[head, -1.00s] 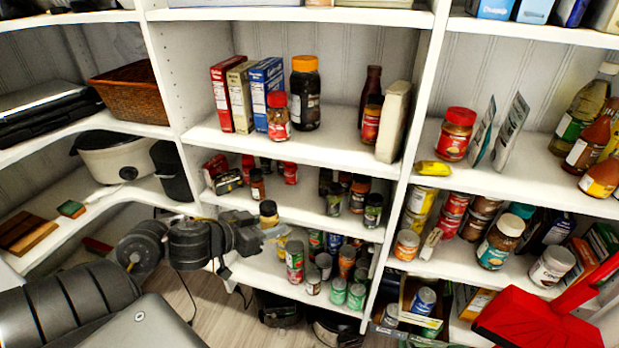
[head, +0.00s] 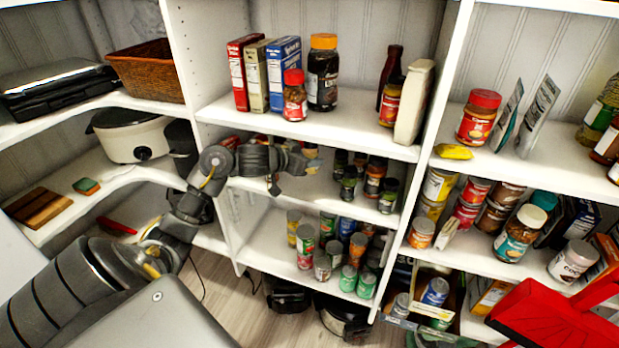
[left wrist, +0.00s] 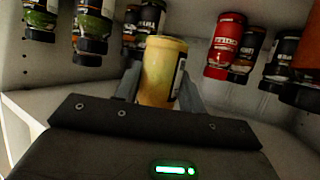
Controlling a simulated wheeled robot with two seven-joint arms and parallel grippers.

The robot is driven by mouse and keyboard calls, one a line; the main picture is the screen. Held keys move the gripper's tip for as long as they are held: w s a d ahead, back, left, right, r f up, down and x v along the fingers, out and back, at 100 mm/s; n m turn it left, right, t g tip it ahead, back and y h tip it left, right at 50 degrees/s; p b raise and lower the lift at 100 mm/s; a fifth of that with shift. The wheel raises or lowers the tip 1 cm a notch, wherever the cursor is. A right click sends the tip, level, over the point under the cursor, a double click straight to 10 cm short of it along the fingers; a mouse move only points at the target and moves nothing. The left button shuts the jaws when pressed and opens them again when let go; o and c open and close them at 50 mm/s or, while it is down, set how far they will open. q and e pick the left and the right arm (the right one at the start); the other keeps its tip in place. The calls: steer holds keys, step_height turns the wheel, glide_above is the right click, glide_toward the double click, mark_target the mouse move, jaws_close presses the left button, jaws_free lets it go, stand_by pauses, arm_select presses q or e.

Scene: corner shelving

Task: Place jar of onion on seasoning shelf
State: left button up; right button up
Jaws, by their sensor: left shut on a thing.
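The jar of onion is a small yellow jar (left wrist: 162,72), held between the fingers of my left gripper (left wrist: 160,88). In the head view my left gripper (head: 311,163) is at the front of the middle shelf, left of its spice jars, and largely hides the jar. The seasoning shelf (head: 322,197) is this middle board of the central unit. Dark-lidded spice jars (head: 373,180) stand on its right half. In the left wrist view the spice jars appear upside down, with a red one (left wrist: 225,45) to the right. My right gripper is not in view.
The upper shelf (head: 340,130) is close above my left gripper. Cans (head: 305,245) stand on the shelf below. A white upright divider (head: 425,160) bounds the right side. The front middle of the seasoning shelf, left of the spice jars, looks bare.

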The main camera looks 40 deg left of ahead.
arm_select(q)
steer(key=shift+s+f, duration=0.1)
steer(key=shift+f, duration=1.4)
step_height(320, 180, down, 3)
steer(key=shift+d+r, duration=0.1)
steer(key=shift+r, duration=0.05)
steer(key=shift+w+f, duration=0.2)
steer(key=shift+f, duration=0.45)
steer(key=shift+f, duration=0.1)
steer(key=o, duration=1)
steer(key=shift+o, duration=0.2)
steer(key=shift+r, duration=0.2)
steer(key=v, duration=1.2)
